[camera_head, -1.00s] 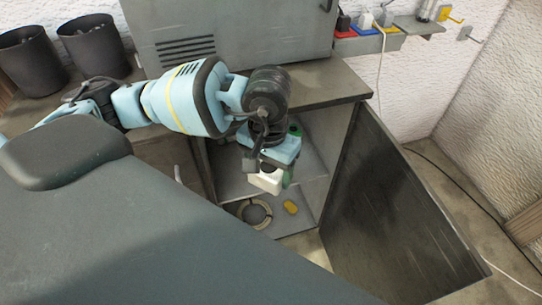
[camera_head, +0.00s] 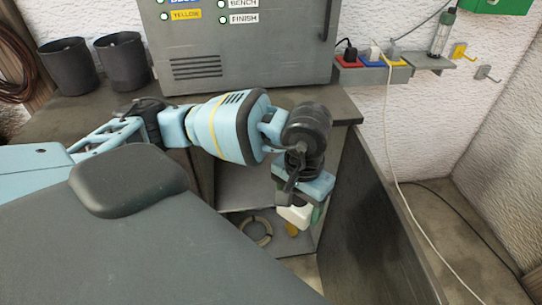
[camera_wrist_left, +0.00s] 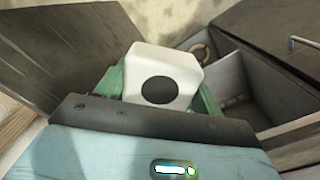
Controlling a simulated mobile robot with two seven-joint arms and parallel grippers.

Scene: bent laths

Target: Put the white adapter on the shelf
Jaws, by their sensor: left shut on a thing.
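The white adapter (camera_head: 294,214) is a small white block between the green fingers of my left gripper (camera_head: 303,212). In the left wrist view the adapter (camera_wrist_left: 163,76) shows a dark round spot on its near face, with a green finger on each side. My left gripper is shut on it and holds it in front of the open cabinet, near the open door. A small grey shelf (camera_head: 424,63) is on the back wall at the upper right, with a bottle standing on it. My right gripper is not in view.
The open cabinet door (camera_head: 370,230) stands right of the gripper. Inside the cabinet lie a ring (camera_head: 256,231) and a yellow thing (camera_head: 291,230). Red, blue and yellow coloured spots with plugs (camera_head: 372,60) line the wall ledge beside the shelf. A cable hangs there. Two dark bins (camera_head: 122,62) stand left.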

